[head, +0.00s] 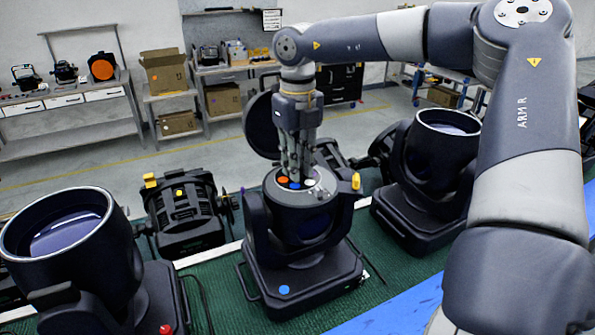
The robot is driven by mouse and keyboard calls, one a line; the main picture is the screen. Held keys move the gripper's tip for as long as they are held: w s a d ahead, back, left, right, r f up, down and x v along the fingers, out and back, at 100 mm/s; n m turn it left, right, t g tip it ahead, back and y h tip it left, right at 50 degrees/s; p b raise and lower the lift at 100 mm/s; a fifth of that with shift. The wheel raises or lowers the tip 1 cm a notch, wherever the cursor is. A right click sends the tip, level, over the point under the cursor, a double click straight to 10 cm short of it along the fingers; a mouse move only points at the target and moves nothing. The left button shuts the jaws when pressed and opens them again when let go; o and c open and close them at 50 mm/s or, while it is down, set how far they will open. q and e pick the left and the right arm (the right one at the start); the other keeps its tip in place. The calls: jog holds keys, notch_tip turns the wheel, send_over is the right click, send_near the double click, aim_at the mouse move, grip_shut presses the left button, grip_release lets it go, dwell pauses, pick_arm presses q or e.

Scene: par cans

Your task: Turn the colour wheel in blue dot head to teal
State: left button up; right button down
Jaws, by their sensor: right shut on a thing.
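The blue dot head (300,218) stands in the middle on its base, which carries a blue dot (284,289). Its round cover (262,125) stands open behind it. Inside the open top lies the colour wheel (295,185), with orange, blue and whitish discs showing along its near side. No teal disc can be made out. My right gripper (298,178) points down into the top and is shut on the colour wheel; its fingertips are partly hard to see. My left gripper is not in view.
A red dot head (65,240) stands at the front left, and another head (432,165) at the right. A black lamp with yellow knobs (187,212) lies behind on the green mat (370,262). Shelves with boxes (165,72) line the far wall.

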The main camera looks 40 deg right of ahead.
jog(key=n+b, duration=0.1)
jog(key=n, duration=0.2)
jog(key=shift+f, duration=0.1)
jog(key=n, duration=0.3)
jog(key=shift+n+b, duration=0.3)
jog(key=n, duration=0.3)
jog(key=shift+n, duration=0.3)
jog(key=n, duration=0.9)
jog(key=shift+r+p, duration=0.2)
jog(key=shift+p, duration=0.1)
jog(key=n, duration=0.3)
jog(key=shift+n, duration=0.3)
jog(key=n+p, duration=0.1)
jog(key=n, duration=0.3)
jog(key=shift+w+n, duration=0.1)
jog(key=shift+n, duration=2)
jog(key=shift+r, duration=0.1)
